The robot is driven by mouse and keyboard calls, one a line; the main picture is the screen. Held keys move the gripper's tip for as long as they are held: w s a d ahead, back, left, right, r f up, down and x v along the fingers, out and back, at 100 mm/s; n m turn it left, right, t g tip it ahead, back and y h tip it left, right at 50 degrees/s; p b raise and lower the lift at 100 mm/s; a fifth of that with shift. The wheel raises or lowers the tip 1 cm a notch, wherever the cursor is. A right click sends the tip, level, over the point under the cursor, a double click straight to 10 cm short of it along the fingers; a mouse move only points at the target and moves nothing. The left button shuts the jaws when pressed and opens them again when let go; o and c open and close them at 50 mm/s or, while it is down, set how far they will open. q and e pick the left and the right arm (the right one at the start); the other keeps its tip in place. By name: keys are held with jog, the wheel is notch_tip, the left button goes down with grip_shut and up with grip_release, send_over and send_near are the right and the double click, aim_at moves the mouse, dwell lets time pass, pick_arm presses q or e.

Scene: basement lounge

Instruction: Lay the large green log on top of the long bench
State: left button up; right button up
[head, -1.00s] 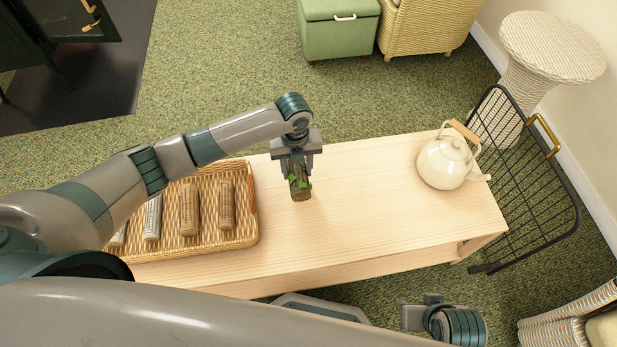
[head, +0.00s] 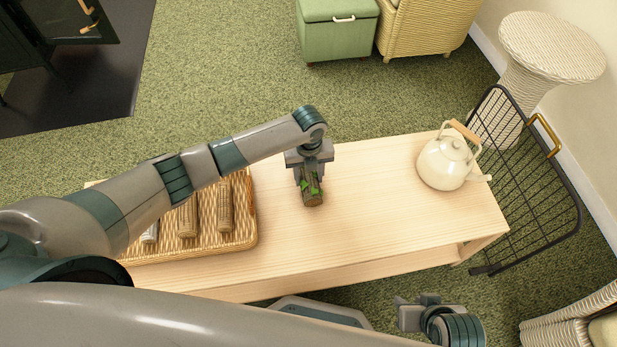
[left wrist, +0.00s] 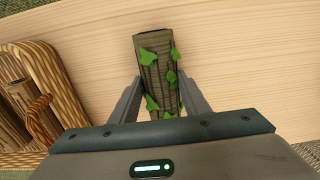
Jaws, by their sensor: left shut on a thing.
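The green log (head: 312,198) is a short brown log with green leaves, over the middle of the long bench (head: 370,210) of pale wood. My left gripper (head: 309,184) is shut on it from above. In the left wrist view the log (left wrist: 158,65) lies between the two fingers (left wrist: 158,100), its far end sticking out beyond them. I cannot tell whether the log touches the bench top. My right gripper (head: 412,314) is empty, low in front of the bench; its fingers are too unclear to read.
A wicker tray (head: 245,235) with several logs stands on the bench's left part, partly behind my left arm. A cream kettle (head: 446,163) stands at the right end. A black wire rack (head: 525,190) is beyond that end. The bench between log and kettle is clear.

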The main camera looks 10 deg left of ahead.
aim_at(309, 176)
pick_arm(q)
jog(key=shift+f, duration=0.4)
pick_arm(e)
jog(key=shift+a, duration=0.15)
pick_arm(q)
jog(key=o, duration=1.2)
jog(key=shift+f, duration=0.1)
pick_arm(e)
jog(key=shift+a, duration=0.1)
pick_arm(q)
jog(key=shift+r, duration=0.5)
notch_tip(309, 176, up, 10)
jog(key=shift+r+p, duration=0.1)
jog(key=shift+p, duration=0.65)
jog(key=shift+r, duration=0.55)
pick_arm(e)
jog(key=shift+s+d+r+g+h, duration=0.15)
jog(key=shift+s+d+g, duration=0.2)
jog(key=shift+d, duration=0.3)
jog(key=shift+s+d+f+g+h, duration=0.1)
jog(key=shift+s+d+g+h, duration=0.05)
jog(key=shift+s+d, duration=0.4)
